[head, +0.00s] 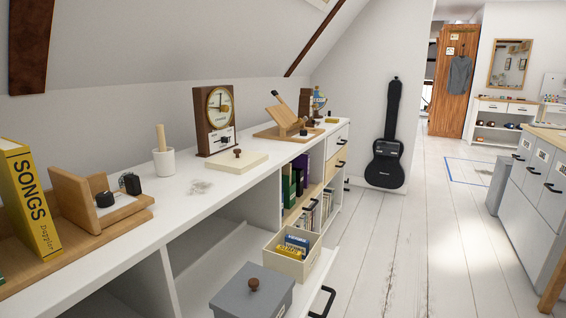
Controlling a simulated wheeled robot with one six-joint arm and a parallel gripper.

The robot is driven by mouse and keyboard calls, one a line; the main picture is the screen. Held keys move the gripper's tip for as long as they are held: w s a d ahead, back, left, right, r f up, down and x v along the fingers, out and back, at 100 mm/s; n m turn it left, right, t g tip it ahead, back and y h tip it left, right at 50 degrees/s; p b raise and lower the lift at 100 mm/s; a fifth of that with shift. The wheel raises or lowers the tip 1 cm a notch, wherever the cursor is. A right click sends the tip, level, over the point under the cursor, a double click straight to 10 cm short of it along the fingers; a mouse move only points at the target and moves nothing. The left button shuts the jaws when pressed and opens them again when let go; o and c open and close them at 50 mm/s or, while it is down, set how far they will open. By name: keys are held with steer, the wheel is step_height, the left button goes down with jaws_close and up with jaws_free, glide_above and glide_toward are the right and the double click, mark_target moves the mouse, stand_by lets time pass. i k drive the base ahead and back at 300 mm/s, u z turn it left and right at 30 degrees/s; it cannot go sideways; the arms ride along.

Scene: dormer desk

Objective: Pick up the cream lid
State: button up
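The cream lid (226,164) lies flat on the white counter top, in the middle of the head view. It is a thin, pale slab with a small round brown knob (238,153) standing up from it. It lies in front of a brown wooden clock (214,120). The area around the lid looks clear, and nothing rests on it. My gripper is not in view.
A white cup (163,162) holding a wooden stick stands left of the lid. A wooden stand (290,133) is to the right. Below, an open cream box (291,268) and a grey lidded box (252,290) sit near the front. The floor (415,230) at right is clear.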

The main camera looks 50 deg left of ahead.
mark_target(237, 161)
steer(key=u, duration=0.3)
steer(key=i, duration=1.25)
steer(key=u, duration=0.85)
steer(key=i, duration=1.1)
steer(key=u, duration=1.65)
steer(key=i, duration=0.6)
steer(key=u, duration=0.7)
